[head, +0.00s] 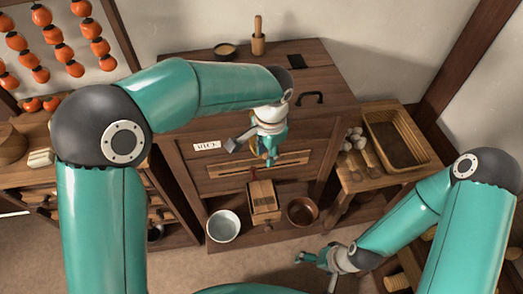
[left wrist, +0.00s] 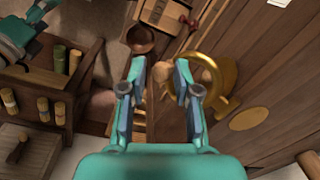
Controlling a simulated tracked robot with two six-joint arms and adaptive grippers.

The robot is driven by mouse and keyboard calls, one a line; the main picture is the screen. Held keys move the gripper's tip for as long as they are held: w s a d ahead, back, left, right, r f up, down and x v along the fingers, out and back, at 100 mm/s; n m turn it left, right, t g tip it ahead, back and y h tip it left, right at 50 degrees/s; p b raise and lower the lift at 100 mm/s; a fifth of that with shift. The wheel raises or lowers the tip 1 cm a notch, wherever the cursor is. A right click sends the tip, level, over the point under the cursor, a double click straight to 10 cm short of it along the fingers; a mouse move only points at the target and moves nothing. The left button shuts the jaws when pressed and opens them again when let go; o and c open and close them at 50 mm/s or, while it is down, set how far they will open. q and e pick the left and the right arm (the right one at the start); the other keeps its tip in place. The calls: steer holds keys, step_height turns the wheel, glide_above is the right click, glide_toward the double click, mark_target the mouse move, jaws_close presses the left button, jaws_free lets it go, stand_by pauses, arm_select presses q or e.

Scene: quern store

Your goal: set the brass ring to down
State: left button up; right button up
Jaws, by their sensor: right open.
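The brass ring (left wrist: 231,72) is on the wooden chest front, beside a brass oval plate (left wrist: 248,118) in the left wrist view. In the head view the ring is mostly hidden behind my left gripper (head: 262,153). In the left wrist view my left gripper (left wrist: 160,72) is open, its fingertips apart. Its right-hand finger overlaps the ring's near side; I cannot tell whether it touches or passes through it. Nothing shows clasped between the fingers. My right gripper (head: 314,258) is open and empty, low in front of the chest, away from the ring.
The wooden chest (head: 330,70) carries a black handle (head: 311,97) and a white label (head: 207,146). Below stand a pale bowl (head: 223,226), a wooden box (head: 263,198) and a copper bowl (head: 302,211). A side table with a tray (head: 420,160) stands right. The floor before the chest is clear.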

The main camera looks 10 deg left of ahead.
arm_select(q)
steer(key=shift+f, duration=0.15)
steer(key=shift+c, duration=0.3)
jaws_close()
